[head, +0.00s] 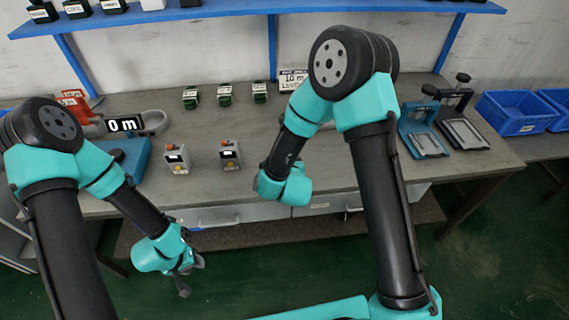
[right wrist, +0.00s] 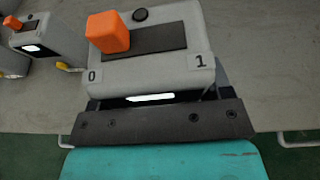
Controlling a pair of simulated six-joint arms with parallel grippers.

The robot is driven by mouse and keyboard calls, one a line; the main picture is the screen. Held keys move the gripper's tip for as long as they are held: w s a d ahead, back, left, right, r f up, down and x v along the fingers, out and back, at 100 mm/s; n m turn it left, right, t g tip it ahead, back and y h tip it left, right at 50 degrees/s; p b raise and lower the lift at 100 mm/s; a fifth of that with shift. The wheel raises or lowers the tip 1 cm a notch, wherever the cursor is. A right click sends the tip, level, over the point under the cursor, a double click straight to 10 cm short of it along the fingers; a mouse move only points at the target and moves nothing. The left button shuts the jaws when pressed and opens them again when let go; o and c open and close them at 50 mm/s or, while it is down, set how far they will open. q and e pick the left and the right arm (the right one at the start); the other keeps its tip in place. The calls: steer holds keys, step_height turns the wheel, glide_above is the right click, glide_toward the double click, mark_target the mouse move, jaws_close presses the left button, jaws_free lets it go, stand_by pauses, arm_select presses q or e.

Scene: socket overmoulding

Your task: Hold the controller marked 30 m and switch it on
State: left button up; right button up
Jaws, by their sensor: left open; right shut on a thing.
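My right gripper (right wrist: 155,122) is shut on a grey controller (right wrist: 150,75) in the right wrist view. Its orange switch knob (right wrist: 108,32) sits at the left, on the side marked 0; a 1 is at the right. A lit white strip shows on its front, but no marking can be read. In the head view my right arm hides this controller and the fingers. Two more controllers, one left (head: 177,159) and one nearer the right arm (head: 229,155), stand on the bench. My left gripper (head: 188,277) is open and empty, in front of the bench edge.
A display (head: 125,124) reading "0 m", its left part possibly hidden, stands at the left. A "10 m" sign (head: 292,79) is at the back. Several small dark green items (head: 224,94) stand behind the controllers.

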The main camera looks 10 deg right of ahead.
steer(key=w+d, duration=0.2)
steer(key=w, duration=0.8)
stand_by(1.8)
steer(key=shift+f, duration=0.2)
steer(key=shift+f, duration=2.1)
steer(key=shift+f, duration=0.2)
stand_by(0.5)
